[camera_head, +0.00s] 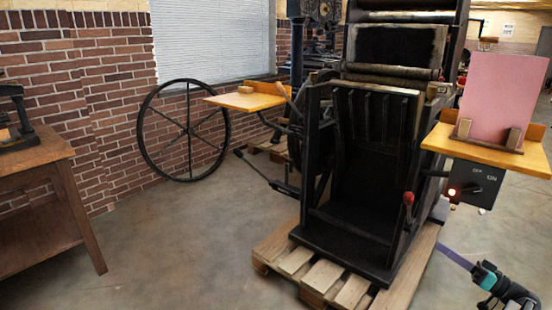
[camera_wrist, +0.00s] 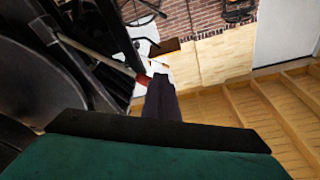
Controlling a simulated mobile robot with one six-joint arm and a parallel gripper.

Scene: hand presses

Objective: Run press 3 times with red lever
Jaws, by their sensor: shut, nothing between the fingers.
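The black hand press (camera_head: 365,165) stands on a wooden pallet in the middle of the head view. Its red lever knob (camera_head: 408,198) is low on the right side of the press, upright on a short rod. My gripper (camera_head: 440,246) is at the lower right, its long purple fingers shut and empty, pointing up-left toward the press base, below and right of the red knob. In the wrist view the fingers (camera_wrist: 160,84) appear close beside the red knob (camera_wrist: 143,79) on its slanting rod. I cannot tell whether they touch.
A switch box (camera_head: 474,185) marked OFF and ON, with an orange light, hangs under a wooden shelf (camera_head: 485,150) holding a pink board. The pallet (camera_head: 345,292) sticks out below the press. A spoked wheel (camera_head: 187,130) stands left. Floor is clear at front left.

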